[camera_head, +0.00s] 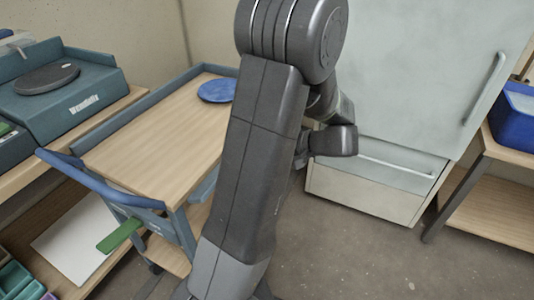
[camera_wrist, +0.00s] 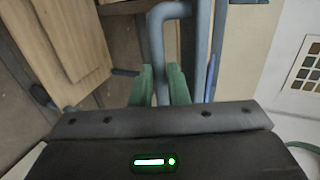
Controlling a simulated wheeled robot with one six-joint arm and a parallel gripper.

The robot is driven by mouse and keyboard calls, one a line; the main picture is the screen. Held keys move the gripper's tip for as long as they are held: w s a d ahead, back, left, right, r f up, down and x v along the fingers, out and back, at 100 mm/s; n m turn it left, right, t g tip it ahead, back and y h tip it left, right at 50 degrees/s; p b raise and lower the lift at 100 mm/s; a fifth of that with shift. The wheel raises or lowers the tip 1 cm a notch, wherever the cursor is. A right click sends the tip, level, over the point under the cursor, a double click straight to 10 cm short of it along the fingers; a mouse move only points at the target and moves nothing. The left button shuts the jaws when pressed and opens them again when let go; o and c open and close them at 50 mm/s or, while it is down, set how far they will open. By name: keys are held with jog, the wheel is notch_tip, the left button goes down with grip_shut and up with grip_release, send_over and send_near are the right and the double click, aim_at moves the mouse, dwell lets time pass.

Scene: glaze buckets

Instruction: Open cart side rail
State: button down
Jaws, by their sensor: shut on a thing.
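The cart (camera_head: 165,125) has a wooden top with a blue-grey rim along its far and left sides and a blue push handle (camera_head: 95,180) at its near end. In the wrist view, the green fingertips of my gripper (camera_wrist: 160,88) are closed on a blue-grey tube, the side rail (camera_wrist: 156,45), which bends at the top of the picture. In the head view, a blue-grey piece shows low at the cart's right side (camera_head: 205,187), partly behind my arm. My gripper's fingers are hidden there, so the rail's exact angle cannot be told.
A round blue disc (camera_head: 217,90) lies on the cart top. A pale cabinet (camera_head: 420,70) with a drawer stands behind at the right. A shelf with a blue bin (camera_head: 512,112) is at far right. A bench with a wheel machine (camera_head: 75,90) is at left. Floor is clear in front.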

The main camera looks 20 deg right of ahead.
jog(key=shift+w+a+f+t+y+b, duration=0.1)
jog(key=shift+f+t+y+b, duration=0.95)
jog(key=shift+b, duration=0.65)
jog(key=shift+w+a+f+t+y+b, duration=0.1)
jog(key=shift+f+t+y+b, duration=0.95)
jog(key=shift+b, duration=0.6)
jog(key=shift+r, duration=0.15)
jog(key=c, duration=1.4)
grip_release()
jog(key=p+v, duration=0.2)
jog(key=v, duration=1.1)
jog(key=shift+s+d+f, duration=0.2)
jog(key=shift+s+f, duration=0.05)
jog(key=shift+f, duration=0.05)
jog(key=shift+c, duration=0.3)
